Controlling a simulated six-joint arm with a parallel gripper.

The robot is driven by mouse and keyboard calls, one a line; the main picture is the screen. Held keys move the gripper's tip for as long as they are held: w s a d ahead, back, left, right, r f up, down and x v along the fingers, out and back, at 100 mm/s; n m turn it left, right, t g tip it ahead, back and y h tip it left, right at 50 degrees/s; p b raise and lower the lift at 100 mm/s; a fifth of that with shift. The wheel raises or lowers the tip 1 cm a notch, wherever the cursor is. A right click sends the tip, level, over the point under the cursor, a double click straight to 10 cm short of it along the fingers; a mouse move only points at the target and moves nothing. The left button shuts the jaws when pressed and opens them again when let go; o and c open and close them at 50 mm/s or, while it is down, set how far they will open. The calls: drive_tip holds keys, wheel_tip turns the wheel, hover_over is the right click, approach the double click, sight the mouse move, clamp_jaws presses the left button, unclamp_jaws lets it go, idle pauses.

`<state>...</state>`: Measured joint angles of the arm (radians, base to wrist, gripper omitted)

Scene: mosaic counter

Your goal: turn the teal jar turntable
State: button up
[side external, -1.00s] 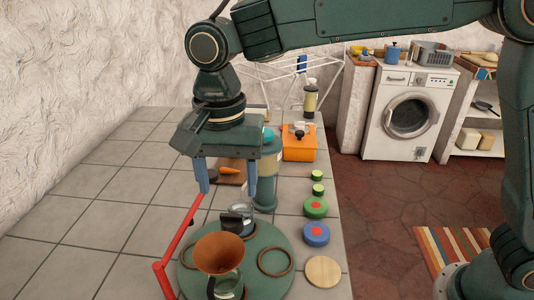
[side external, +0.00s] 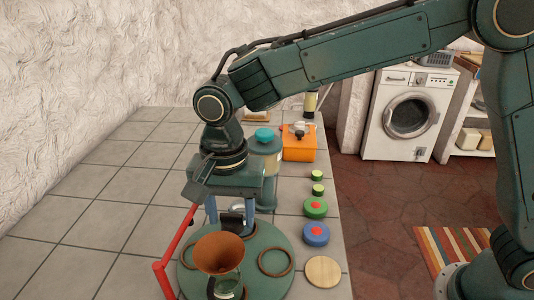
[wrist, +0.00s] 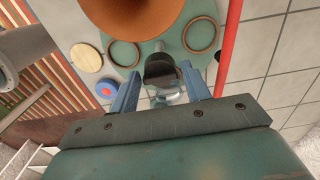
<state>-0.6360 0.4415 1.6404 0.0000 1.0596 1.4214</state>
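The teal turntable (side external: 273,236) is a flat round disc at the front of the counter; part of it also shows in the wrist view (wrist: 172,38). On it stand a brown funnel (side external: 219,254) over a glass vessel and a small clear jar with a black top (wrist: 160,68). Thin brown rings (side external: 291,264) lie on the disc. My gripper (side external: 231,222) is low over the back part of the turntable. Its blue fingers are open, and in the wrist view the black-topped jar shows between them (wrist: 160,88). I cannot tell whether they touch it.
A red bar (side external: 173,245) rises along the turntable's left side. A tall canister with a teal lid (side external: 265,150) stands behind my gripper. A blue disc (side external: 316,234), a green disc (side external: 316,207) and a wooden disc (side external: 323,271) line the right edge. The tiles at left are clear.

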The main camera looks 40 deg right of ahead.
clamp_jaws()
drive_tip(key=shift+m, duration=4.4)
drive_tip(key=shift+r+m, duration=0.1)
drive_tip(key=shift+m, duration=4.5)
